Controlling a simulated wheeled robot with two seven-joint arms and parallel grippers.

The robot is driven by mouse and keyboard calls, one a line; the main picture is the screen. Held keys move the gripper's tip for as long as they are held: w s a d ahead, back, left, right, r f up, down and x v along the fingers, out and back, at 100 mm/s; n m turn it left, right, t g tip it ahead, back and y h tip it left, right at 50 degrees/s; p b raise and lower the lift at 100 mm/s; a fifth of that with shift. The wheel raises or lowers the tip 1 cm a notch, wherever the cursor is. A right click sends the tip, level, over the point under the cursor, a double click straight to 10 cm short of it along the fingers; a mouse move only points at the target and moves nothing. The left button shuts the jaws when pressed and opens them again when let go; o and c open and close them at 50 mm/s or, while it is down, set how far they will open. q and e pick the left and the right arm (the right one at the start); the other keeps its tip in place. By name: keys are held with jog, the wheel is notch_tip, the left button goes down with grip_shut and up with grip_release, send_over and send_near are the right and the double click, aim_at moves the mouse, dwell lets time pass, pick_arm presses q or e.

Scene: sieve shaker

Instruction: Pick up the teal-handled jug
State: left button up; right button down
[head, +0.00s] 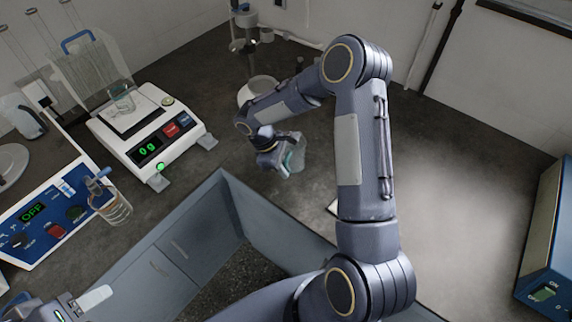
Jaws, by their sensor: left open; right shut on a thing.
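My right arm fills the middle of the head view and reaches back over the dark bench. Its gripper (285,158) is shut on a teal, partly see-through thing (294,157), which looks like the teal-handled jug. The arm and gripper hide most of it, so I cannot tell whether it touches the bench. My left gripper (80,306) is at the bottom left corner, open and partly cut off by the frame. It is well apart from the held thing.
A white balance (185,130) carries a glass beaker (122,98). A clear blue-handled vessel (115,208) stands beside the blue control box (48,205) reading OFF. A stand (250,62) is behind the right gripper. Another blue box (548,250) is at right; bench between is mostly clear.

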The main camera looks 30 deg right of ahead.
jog(key=shift+r, duration=0.15)
jog(key=shift+r, duration=0.95)
jog(key=s+a+r+b, duration=0.4)
jog(key=s+a+r, duration=0.4)
jog(key=a+r, duration=0.2)
jog(key=shift+s+a+r, duration=0.25)
jog(key=shift+a+r, duration=0.1)
jog(key=shift+a, duration=0.1)
jog(key=shift+a, duration=0.1)
dwell(0.8)
